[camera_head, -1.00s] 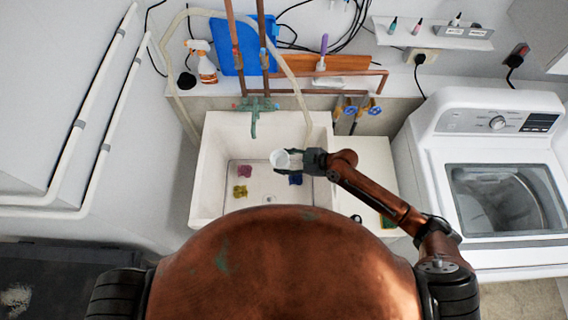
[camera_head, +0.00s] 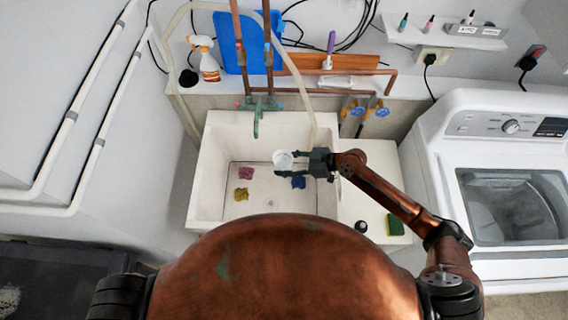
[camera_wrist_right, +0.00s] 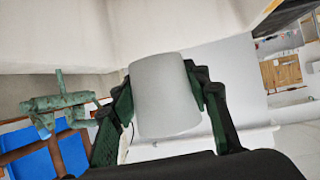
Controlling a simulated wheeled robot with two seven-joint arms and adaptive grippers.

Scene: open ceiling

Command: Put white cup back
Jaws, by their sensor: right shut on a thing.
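The white cup (camera_head: 283,159) is in my right gripper (camera_head: 296,163), above the sink basin in the head view. In the right wrist view the cup (camera_wrist_right: 166,97) sits between the two dark green fingers of the gripper (camera_wrist_right: 165,100), with a finger against each side. The gripper is shut on it. My left gripper is in neither view.
The white sink (camera_head: 212,190) holds pink (camera_head: 246,173), yellow (camera_head: 241,193) and blue (camera_head: 299,181) items. A green faucet (camera_head: 257,112) rises at its back. A counter (camera_head: 362,205) with a green sponge (camera_head: 395,225) lies to the right, before the washing machine (camera_head: 510,180).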

